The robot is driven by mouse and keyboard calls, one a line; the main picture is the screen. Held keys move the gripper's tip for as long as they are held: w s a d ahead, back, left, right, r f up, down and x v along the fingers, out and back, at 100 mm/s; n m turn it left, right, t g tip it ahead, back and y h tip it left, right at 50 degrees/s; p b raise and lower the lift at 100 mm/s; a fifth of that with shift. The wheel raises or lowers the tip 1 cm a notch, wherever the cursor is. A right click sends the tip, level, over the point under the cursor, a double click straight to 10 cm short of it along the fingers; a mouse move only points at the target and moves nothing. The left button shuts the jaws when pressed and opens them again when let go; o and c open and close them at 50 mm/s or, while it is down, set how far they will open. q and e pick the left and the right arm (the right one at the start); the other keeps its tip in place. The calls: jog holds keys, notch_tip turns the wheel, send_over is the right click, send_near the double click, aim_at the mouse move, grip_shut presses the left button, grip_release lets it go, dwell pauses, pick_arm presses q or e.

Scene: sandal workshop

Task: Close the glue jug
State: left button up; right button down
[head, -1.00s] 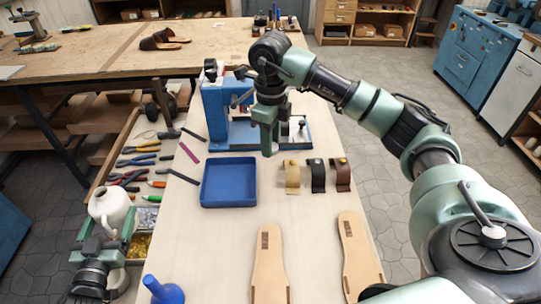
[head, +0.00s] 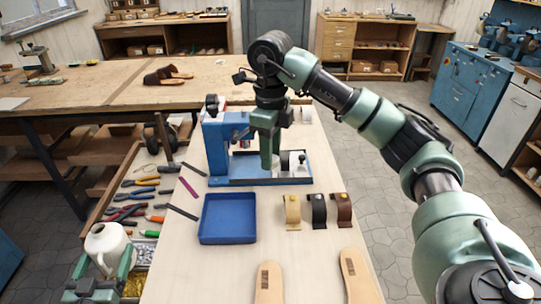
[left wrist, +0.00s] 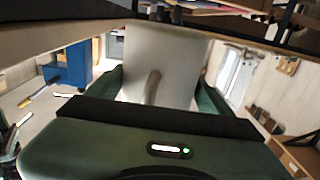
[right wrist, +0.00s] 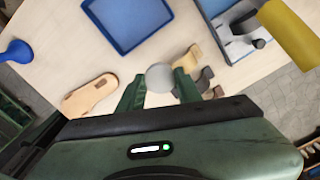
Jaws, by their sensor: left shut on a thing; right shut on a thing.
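The white glue jug (head: 108,246) is at the left edge of the table, with its top partly visible. My left gripper (head: 100,272) is shut on the jug, one finger on each side of it. The left wrist view shows the pale jug body (left wrist: 160,62) close up between the fingers. My right gripper (head: 270,155) is over the table in front of the blue press, far from the jug. In the right wrist view it is shut on a small grey round piece (right wrist: 160,78), which looks like the jug's lid. The jug's opening is not clearly seen.
A blue tray (head: 228,218) lies mid-table, with the blue press (head: 222,148) behind it. Several straps (head: 318,212) and two sandal soles (head: 268,283) lie to the right. Pliers and other tools (head: 130,210) lie in the left side tray. A blue funnel (right wrist: 15,52) shows in the right wrist view.

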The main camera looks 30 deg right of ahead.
jog(key=shift+r, duration=0.1)
dwell(0.3)
pick_arm(q)
jog(key=o, duration=1)
jog(key=shift+c, duration=0.2)
jog(key=c, duration=1.3)
jog(key=shift+r, duration=0.1)
